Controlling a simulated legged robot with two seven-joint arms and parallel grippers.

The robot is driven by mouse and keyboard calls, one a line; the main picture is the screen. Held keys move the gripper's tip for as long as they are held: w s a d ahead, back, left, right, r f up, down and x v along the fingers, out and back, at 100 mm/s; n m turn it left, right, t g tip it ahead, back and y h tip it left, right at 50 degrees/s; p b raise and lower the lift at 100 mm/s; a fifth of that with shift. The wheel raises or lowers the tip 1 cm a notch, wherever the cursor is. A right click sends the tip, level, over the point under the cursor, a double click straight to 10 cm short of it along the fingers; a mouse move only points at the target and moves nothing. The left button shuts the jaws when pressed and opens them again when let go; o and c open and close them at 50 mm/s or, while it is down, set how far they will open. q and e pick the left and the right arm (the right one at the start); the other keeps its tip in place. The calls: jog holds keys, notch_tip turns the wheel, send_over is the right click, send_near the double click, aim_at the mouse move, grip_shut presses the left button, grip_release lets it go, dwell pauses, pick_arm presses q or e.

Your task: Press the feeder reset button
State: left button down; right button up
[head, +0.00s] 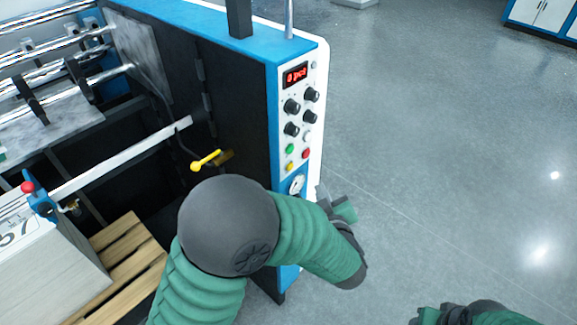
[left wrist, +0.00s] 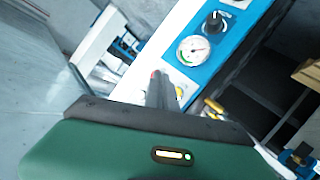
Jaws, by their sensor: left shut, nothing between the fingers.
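The control panel (head: 298,120) is a narrow white strip on the machine's blue end. It carries a red display, black knobs, a white button (head: 307,136), a green button (head: 290,148), a red button (head: 305,153) and a yellow button (head: 289,167). No label naming the feeder reset is readable. My left gripper (head: 338,205) is low beside the panel, right of the gauge (head: 297,184). In the left wrist view its shut, empty fingers (left wrist: 160,88) overlap the panel below the gauge (left wrist: 193,50). Contact cannot be told.
A yellow-handled lever (head: 206,160) sticks out inside the machine's open bay. Metal rollers (head: 50,66) and a wooden pallet (head: 128,255) are at the left. Part of my right arm shows at the bottom edge. The grey floor (head: 440,150) right of the panel is clear.

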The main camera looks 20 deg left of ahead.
aim_at(290, 166)
pick_arm(q)
jog(key=w+a, duration=0.3)
jog(key=a, duration=0.3)
jog(key=shift+w+b, duration=0.15)
jog(key=shift+b, duration=0.3)
pick_arm(e)
jog(key=shift+w+d+f, duration=0.3)
jog(key=shift+d+f, duration=0.35)
jog(key=shift+f, duration=0.1)
pick_arm(q)
jog(key=shift+a+f, duration=0.1)
jog(key=shift+a, duration=0.35)
pick_arm(e)
jog(key=shift+a, duration=0.35)
pick_arm(q)
jog(key=shift+d, duration=0.25)
pick_arm(e)
jog(key=shift+d, duration=0.2)
pick_arm(q)
jog(key=shift+a, duration=0.15)
pick_arm(e)
jog(key=shift+a, duration=0.1)
pick_arm(q)
jog(key=shift+w+a, duration=0.15)
jog(key=shift+a, duration=0.2)
